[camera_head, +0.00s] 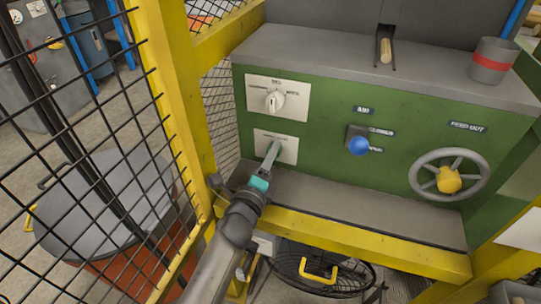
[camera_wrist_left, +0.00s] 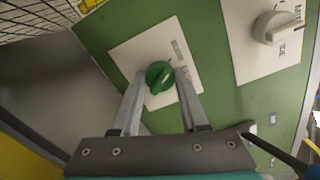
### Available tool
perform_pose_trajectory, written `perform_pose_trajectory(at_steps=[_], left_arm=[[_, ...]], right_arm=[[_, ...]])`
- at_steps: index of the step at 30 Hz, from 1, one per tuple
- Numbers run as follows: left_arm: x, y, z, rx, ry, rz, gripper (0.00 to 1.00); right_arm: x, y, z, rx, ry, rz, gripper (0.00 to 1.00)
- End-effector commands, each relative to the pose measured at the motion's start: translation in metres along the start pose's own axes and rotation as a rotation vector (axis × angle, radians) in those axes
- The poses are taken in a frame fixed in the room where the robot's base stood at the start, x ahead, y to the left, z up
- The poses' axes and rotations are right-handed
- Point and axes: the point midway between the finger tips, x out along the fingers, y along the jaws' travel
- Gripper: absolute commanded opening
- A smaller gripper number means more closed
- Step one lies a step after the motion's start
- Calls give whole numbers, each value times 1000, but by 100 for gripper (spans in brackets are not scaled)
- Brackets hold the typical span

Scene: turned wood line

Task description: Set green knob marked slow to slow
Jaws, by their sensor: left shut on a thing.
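The green knob (camera_wrist_left: 159,76) sits on a white plate on the green machine front, between my left gripper's fingers in the left wrist view. My left gripper (camera_wrist_left: 160,82) is shut on it, one finger on each side. In the head view the same gripper (camera_head: 276,147) reaches the lower white plate (camera_head: 291,154) and mostly hides the knob. The plate's lettering is too small or blurred to read, so I cannot tell which mark the knob points to. My right gripper is not in view.
A white knob (camera_head: 274,101) sits on a plate just above. To the right are a blue knob (camera_head: 359,146) and a handwheel (camera_head: 448,175). A yellow post (camera_head: 172,80) and mesh fence stand close left. A grey ledge (camera_head: 350,215) runs below.

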Motion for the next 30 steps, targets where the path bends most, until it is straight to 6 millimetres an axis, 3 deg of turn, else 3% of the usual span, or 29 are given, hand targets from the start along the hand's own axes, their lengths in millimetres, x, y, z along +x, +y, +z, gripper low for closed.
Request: perform_pose_trajectory(at_steps=[3, 4, 12, 25, 30], left_arm=[[0, 1, 0, -5, 0, 1, 0], [0, 0, 0, -5, 0, 1, 45], [0, 0, 0, -2, 0, 1, 74], [0, 0, 0, 6, 0, 0, 74], [0, 0, 0, 106, 0, 0, 74]], right_arm=[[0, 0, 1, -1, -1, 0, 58], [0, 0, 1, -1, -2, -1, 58], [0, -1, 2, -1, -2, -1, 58], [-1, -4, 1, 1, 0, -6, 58], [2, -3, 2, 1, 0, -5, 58]])
